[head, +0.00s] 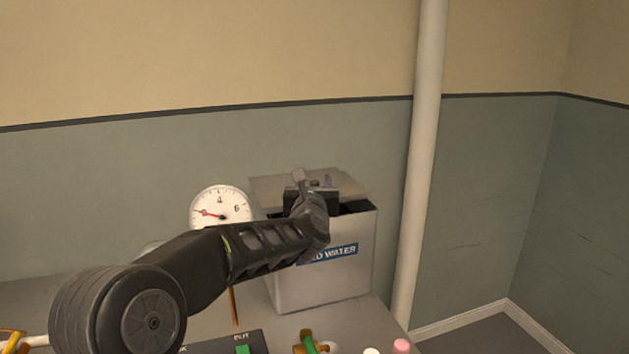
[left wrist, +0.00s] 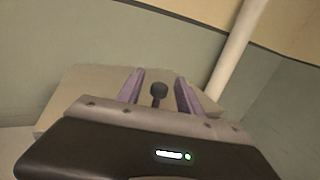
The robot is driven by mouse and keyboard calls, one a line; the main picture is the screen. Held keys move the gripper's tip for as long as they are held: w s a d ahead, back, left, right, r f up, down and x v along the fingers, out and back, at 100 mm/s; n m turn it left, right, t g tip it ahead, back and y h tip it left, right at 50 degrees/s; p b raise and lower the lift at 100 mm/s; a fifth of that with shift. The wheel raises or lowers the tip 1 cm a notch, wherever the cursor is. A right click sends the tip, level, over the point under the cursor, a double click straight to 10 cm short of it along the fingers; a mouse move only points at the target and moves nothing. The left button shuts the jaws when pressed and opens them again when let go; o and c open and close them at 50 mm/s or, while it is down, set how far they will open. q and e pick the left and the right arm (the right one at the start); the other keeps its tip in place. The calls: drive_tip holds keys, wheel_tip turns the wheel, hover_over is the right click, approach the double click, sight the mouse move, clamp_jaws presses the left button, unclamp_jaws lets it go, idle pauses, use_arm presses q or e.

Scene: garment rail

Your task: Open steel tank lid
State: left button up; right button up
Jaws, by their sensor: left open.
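The steel tank (head: 335,281) stands on the bench in the head view, with a blue label partly covered by my left arm. Its flat lid (head: 345,186) sits toward the back of the tank top, and a dark gap shows at the front and right rim. My left gripper (head: 313,181) is over the lid with its fingers apart. Whether the fingers touch the knob cannot be told. My right gripper is not in view.
A round dial gauge (head: 220,208) with a red needle stands left of the tank. A pale vertical pipe (head: 419,170) rises right of it. A dark box with a green switch (head: 243,349), a brass-coloured fitting (head: 307,344) and a pink-topped item (head: 401,346) lie along the front.

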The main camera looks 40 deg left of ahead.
use_arm(q)
clamp_jaws()
idle(0.4)
idle(1.0)
